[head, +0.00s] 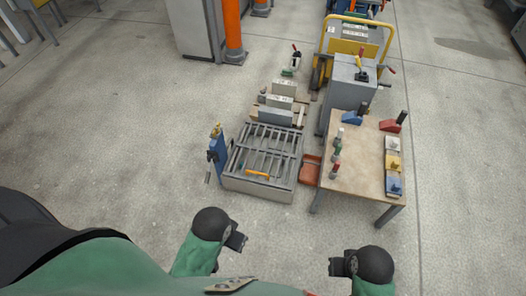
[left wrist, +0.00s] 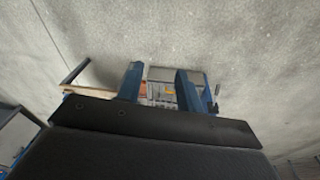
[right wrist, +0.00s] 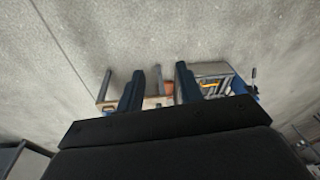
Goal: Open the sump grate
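The sump grate (head: 268,150) is a set of grey bars over a low grey box on the floor, in the middle of the head view. The grate lies flat on the box. An orange bar (head: 257,174) lies across its near part. My left gripper (head: 240,241) is in front of the box, towards me, and apart from it. In the left wrist view its two blue fingers (left wrist: 158,82) stand apart with nothing between them. My right gripper (head: 337,266) is further right, near the bottom edge. Its fingers (right wrist: 158,86) are also apart and empty.
A wooden table (head: 355,155) with clamps and small boxes stands right of the sump. A red-brown tray (head: 311,170) lies between them. A blue stand (head: 217,152) is at the sump's left. Grey blocks (head: 277,112) lie behind it. Floor at left is clear.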

